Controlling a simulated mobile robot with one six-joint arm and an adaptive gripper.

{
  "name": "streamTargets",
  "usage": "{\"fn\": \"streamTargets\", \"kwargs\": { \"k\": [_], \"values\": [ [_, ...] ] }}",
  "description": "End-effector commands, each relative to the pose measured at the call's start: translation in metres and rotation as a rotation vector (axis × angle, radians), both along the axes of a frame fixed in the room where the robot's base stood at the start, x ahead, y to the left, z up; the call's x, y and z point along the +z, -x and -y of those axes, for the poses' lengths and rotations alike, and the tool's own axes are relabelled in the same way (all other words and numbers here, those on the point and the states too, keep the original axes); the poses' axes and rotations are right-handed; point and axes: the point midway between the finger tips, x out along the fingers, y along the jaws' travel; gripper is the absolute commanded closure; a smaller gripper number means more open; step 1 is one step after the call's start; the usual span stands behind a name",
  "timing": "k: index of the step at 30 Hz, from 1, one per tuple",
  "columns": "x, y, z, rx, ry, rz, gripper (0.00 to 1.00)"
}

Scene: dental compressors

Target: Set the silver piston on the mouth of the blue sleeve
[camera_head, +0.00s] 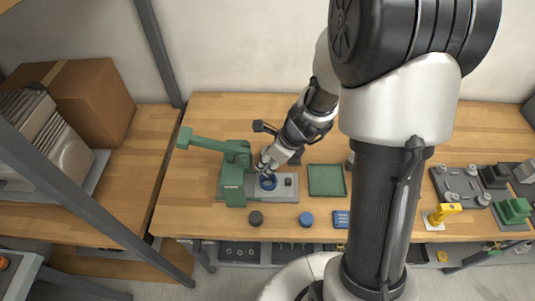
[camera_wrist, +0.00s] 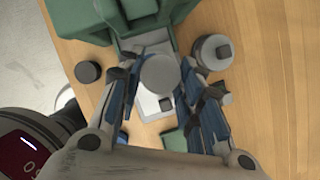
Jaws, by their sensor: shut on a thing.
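My gripper (camera_wrist: 158,66) is shut on the silver piston (camera_wrist: 160,76), whose round pale top shows between the two fingers in the wrist view. In the head view my gripper (camera_head: 267,164) is over the grey base plate of the green press, just behind the blue sleeve (camera_head: 268,184). The sleeve is a blue ring with a dark mouth, standing on that plate. The piston is too small and hidden to make out clearly in the head view. In the wrist view the sleeve is hidden under the piston and fingers, so I cannot tell the gap between them.
The green press (camera_head: 235,172) stands close on the left, its lever reaching left. A green tray (camera_head: 326,180) lies to the right. A black round part (camera_head: 255,218) and a blue round part (camera_head: 305,218) lie near the front edge.

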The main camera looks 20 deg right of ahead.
Motion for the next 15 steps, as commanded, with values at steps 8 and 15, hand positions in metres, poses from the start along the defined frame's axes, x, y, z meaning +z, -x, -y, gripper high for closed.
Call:
{"fn": "streamTargets", "kwargs": {
  "k": [8,15],
  "values": [
    [-0.019,0.0,0.0,0.001,0.0,0.0,0.91],
    [-0.043,0.0,0.0,0.001,0.0,0.0,0.91]
  ]
}}
